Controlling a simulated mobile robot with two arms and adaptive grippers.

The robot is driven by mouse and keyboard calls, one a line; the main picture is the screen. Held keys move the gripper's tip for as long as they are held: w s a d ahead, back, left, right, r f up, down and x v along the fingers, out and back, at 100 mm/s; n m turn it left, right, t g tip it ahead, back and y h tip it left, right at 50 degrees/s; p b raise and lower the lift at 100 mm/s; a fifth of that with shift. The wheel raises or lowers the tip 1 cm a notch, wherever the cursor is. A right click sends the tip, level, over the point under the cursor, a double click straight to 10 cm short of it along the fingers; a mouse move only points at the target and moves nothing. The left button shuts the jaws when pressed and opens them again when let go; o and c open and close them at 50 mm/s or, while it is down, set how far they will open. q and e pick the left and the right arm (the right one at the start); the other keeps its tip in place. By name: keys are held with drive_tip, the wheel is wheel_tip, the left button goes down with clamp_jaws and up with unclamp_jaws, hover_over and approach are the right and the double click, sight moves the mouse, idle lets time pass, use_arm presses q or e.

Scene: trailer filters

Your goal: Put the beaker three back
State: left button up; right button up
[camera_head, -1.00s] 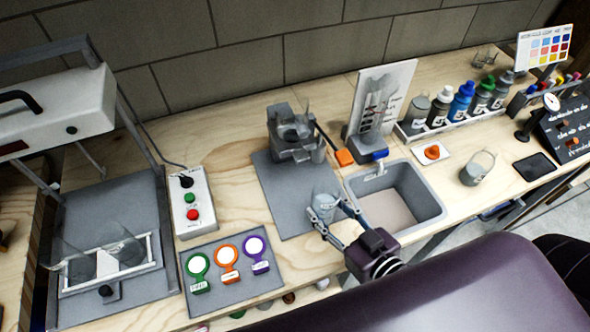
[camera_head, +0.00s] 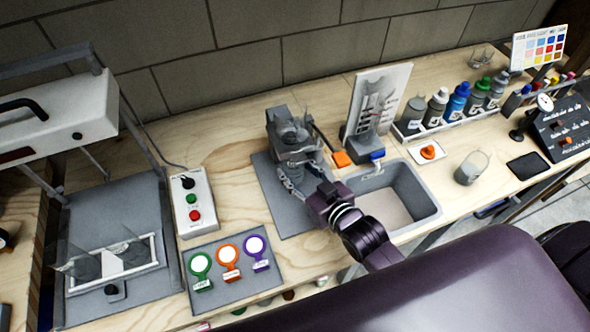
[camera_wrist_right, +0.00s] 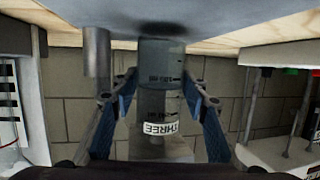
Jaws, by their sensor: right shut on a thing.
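A clear beaker (camera_wrist_right: 162,62) with dark graduation marks sits between the fingers of my right gripper in the right wrist view. A white label reading THREE (camera_wrist_right: 159,128) shows between the fingers; I cannot tell for sure whether it is on the beaker or behind it. My right gripper (camera_head: 296,180) is shut on the beaker, low at the front of the grey stand device (camera_head: 292,150). In the head view the held beaker is mostly hidden by the gripper and hard to make out. My left gripper is not in view.
The grey sink (camera_head: 434,205) lies right of the stand. A glass vessel (camera_head: 473,168) stands farther right. A white switch box (camera_head: 194,205) and a mat (camera_head: 272,285) with coloured tags lie to the left. Bottles in a rack (camera_head: 425,135) stand at the back right.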

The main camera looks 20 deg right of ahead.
drive_tip(key=shift+w+a+f, duration=0.15)
drive_tip(key=shift+w+f, duration=0.15)
drive_tip(key=shift+w, duration=0.2)
drive_tip(key=shift+s+f, duration=0.1)
drive_tip(key=shift+f, duration=0.25)
drive_tip(key=shift+f, duration=0.1)
drive_tip(key=o, duration=1.5)
drive_tip(key=shift+c, duration=0.2)
drive_tip(key=b+v, duration=0.1)
drive_tip(key=v, duration=0.9)
drive_tip(key=shift+s, duration=0.4)
drive_tip(key=shift+s+d+r, duration=0.3)
drive_tip(key=shift+s+r, duration=0.05)
drive_tip(key=shift+s, duration=0.2)
drive_tip(key=shift+s+f, duration=0.1)
